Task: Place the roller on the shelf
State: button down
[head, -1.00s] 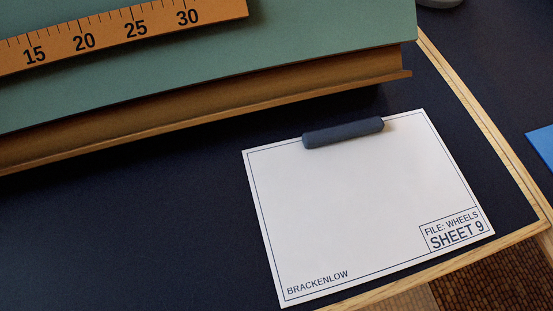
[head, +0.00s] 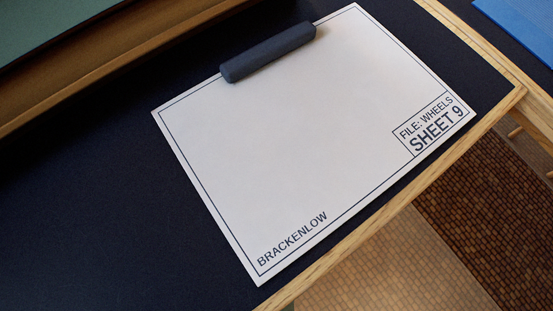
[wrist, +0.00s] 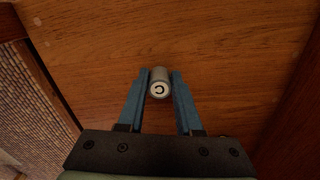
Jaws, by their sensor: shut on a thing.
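In the wrist view my gripper (wrist: 160,85) has two blue fingers shut on the roller (wrist: 159,84), a small grey cylinder. Its pale round end, with a dark curved mark, faces the camera. Behind it is a reddish-brown wooden surface (wrist: 215,50) with darker wood at both sides. This may be the shelf, but I cannot tell for sure. I cannot tell whether the roller touches this wood. The head view shows neither my gripper nor the roller.
In the head view a white sheet (head: 300,140) marked SHEET 9 lies on a dark board (head: 100,210) with a pale wooden edge (head: 400,205). A dark grey bar (head: 268,52) lies across the sheet's top edge. Tiled floor (head: 400,260) shows at lower right.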

jog(key=shift+w+f, duration=0.1)
jog(key=shift+f, duration=0.25)
jog(key=shift+f, duration=0.2)
jog(key=c, duration=0.6)
grip_release()
notch_tip(320, 180, up, 12)
jog(key=p, duration=0.7)
jog(key=shift+r+p, duration=0.2)
jog(key=shift+p, duration=0.1)
